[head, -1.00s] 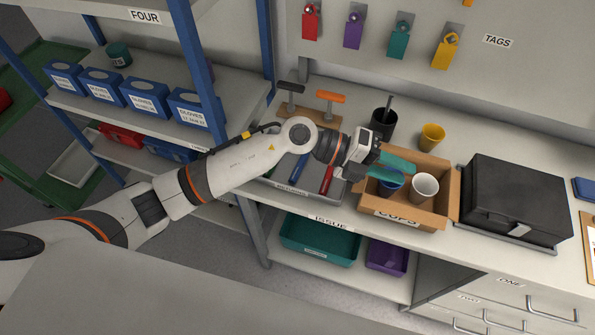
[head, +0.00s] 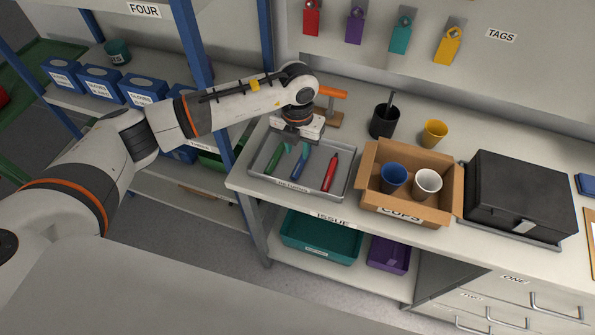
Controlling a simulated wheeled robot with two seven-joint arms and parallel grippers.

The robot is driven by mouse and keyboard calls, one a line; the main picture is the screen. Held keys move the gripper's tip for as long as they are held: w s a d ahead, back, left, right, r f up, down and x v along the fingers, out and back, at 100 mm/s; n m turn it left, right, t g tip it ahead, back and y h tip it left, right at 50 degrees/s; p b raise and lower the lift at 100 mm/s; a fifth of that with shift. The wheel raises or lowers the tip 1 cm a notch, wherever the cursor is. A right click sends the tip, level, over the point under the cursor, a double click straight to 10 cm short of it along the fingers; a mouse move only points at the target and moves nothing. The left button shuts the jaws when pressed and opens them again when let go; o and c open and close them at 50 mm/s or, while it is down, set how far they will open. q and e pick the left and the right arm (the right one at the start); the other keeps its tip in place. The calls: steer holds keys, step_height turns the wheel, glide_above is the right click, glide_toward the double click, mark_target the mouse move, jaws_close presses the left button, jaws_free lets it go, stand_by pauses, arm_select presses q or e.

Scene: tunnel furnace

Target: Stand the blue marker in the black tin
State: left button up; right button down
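The blue marker (head: 298,165) lies in the middle of a grey metal tray (head: 258,178), between a green marker (head: 273,161) and a red marker (head: 331,172). My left gripper (head: 296,149) points down over the tray at the blue marker's far end. Its teal fingers are apart, and I see nothing held between them. The gripper partly hides the markers' far ends; whether a finger touches the blue marker I cannot tell. The black tin (head: 383,126) stands upright on the bench behind the tray, to its right, with a dark stick-like thing in it. My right gripper is not in view.
A cardboard box (head: 408,212) with a blue cup (head: 394,177) and a white cup (head: 428,183) stands right of the tray. A yellow cup (head: 434,133) stands behind it. An orange-handled tool (head: 331,93) is behind the gripper. A black case (head: 519,193) sits at right.

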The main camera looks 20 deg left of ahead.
mark_target(298, 168)
arm_select(q)
step_height(298, 168, down, 7)
steer(key=b, duration=0.4)
steer(key=shift+r, duration=0.1)
steer(key=shift+f+b, duration=0.4)
steer(key=shift+f, duration=0.05)
jaws_close()
stand_by(0.4)
step_height(298, 168, up, 12)
steer(key=p, duration=0.7)
